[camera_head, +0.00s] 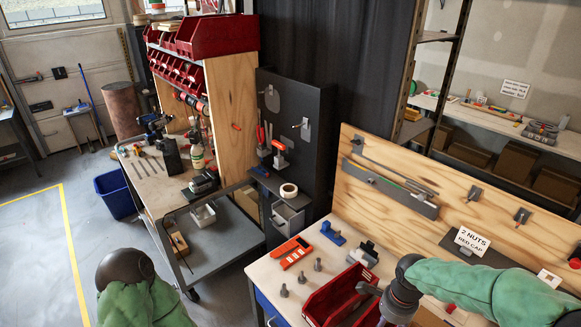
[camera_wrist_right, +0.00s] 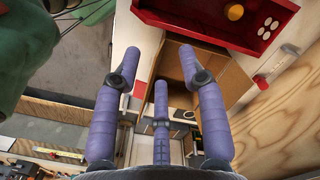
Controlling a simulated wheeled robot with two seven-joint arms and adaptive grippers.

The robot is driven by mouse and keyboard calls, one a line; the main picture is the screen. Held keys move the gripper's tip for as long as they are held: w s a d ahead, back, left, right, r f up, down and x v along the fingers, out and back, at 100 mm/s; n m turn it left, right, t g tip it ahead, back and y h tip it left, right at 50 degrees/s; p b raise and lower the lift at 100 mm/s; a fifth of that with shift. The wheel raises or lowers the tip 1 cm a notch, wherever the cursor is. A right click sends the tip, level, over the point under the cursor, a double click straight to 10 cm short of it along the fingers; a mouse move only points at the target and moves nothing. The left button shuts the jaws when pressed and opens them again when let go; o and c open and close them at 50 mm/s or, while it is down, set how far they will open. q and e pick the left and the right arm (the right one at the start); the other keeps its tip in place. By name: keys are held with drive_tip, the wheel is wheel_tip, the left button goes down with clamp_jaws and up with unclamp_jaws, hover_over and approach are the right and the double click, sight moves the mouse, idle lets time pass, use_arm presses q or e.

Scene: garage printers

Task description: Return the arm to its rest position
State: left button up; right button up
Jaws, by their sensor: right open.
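My right arm, in a green sleeve, comes in from the right edge in the head view. Its gripper (camera_head: 370,292) hangs over the red bin (camera_head: 322,299) at the front of the workbench. In the right wrist view the purple fingers of my right gripper (camera_wrist_right: 158,75) are spread wide with nothing between them. My left arm (camera_head: 140,292) shows at the bottom left as a green sleeve with a dark joint. Its gripper is not visible.
The workbench (camera_head: 268,272) holds a red-orange tool (camera_head: 292,250), a blue part (camera_head: 333,233) and several grey bolts (camera_head: 301,278). A wooden back panel (camera_head: 390,225) with a "2 NUTS RED CAP" sign (camera_head: 471,240) stands behind. The floor between the benches is clear.

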drive_tip(key=s+a+f+n+y, duration=0.1)
drive_tip(key=a+f+n, duration=0.3)
drive_tip(key=f, duration=0.3)
drive_tip(key=s+a+f+n+y, duration=0.2)
drive_tip(key=a+f+n, duration=0.15)
drive_tip(key=f, duration=0.35)
drive_tip(key=s+a+f+n, duration=0.6)
drive_tip(key=s+f+n, duration=0.1)
drive_tip(key=s+f, duration=0.45)
use_arm(q)
wheel_tip(320, 180, down, 14)
drive_tip(key=b, duration=1.3)
drive_tip(key=shift+w+r, duration=0.2)
drive_tip(key=shift+w, duration=0.1)
use_arm(e)
drive_tip(key=w+a+f+n, duration=0.1)
drive_tip(key=w+f, duration=0.2)
drive_tip(key=f, duration=0.9)
drive_tip(key=shift+a+y, duration=0.3)
drive_tip(key=shift+a, duration=0.05)
use_arm(q)
drive_tip(key=shift+d, duration=0.1)
